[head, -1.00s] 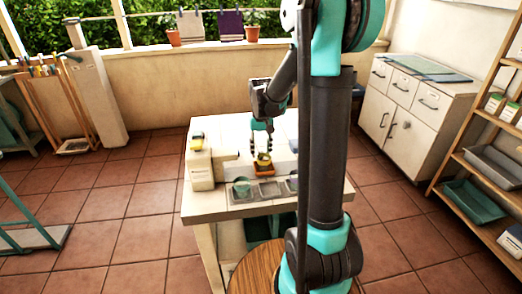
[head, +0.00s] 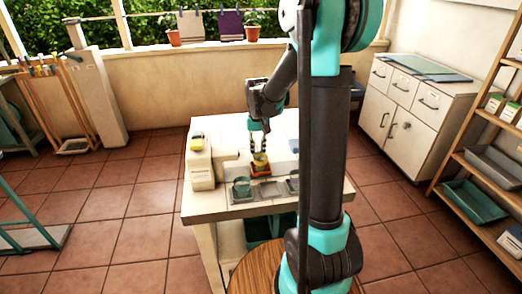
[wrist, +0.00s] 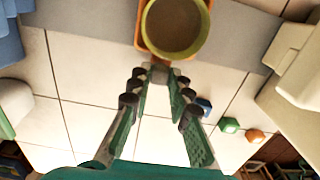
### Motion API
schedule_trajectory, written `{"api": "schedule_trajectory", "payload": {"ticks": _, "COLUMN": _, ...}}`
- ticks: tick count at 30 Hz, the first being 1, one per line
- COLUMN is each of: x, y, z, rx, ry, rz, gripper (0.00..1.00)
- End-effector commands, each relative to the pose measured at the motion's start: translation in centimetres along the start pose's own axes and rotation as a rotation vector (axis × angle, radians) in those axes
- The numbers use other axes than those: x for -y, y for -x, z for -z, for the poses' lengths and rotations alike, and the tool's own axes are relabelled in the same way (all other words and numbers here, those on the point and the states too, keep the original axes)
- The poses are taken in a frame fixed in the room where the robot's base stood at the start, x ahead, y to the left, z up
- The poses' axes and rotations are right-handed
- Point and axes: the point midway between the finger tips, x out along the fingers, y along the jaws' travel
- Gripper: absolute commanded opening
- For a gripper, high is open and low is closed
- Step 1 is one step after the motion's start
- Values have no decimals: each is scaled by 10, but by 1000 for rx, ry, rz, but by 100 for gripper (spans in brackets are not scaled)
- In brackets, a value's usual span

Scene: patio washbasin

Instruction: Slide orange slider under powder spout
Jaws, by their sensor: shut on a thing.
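The orange slider (head: 261,174) lies on the white table, with a yellow-green cup (head: 260,160) standing upright on it. In the wrist view the cup (wrist: 175,27) is seen from above with a brownish inside, and it covers most of the slider (wrist: 140,36). My gripper (head: 257,149) reaches down at the slider's far side. A cream box-like dispenser (head: 202,172) stands left of the slider. I cannot make out the spout clearly.
The slider sits on a grey strip (wrist: 90,20). Small blue, green and orange pieces (wrist: 229,125) lie near my fingers. A cream block (wrist: 300,70) stands at right in the wrist view.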

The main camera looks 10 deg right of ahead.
Motion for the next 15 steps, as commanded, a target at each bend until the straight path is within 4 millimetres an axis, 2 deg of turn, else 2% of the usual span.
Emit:
{"api": "schedule_trajectory", "payload": {"ticks": 9, "x": 76, "y": 0, "z": 1, "rx": -1, "ry": 7, "rz": 1, "gripper": 0}}
{"api": "schedule_trajectory", "payload": {"ticks": 15, "x": 100, "y": 0, "z": 1, "rx": -1, "ry": 3, "rz": 1, "gripper": 0}}
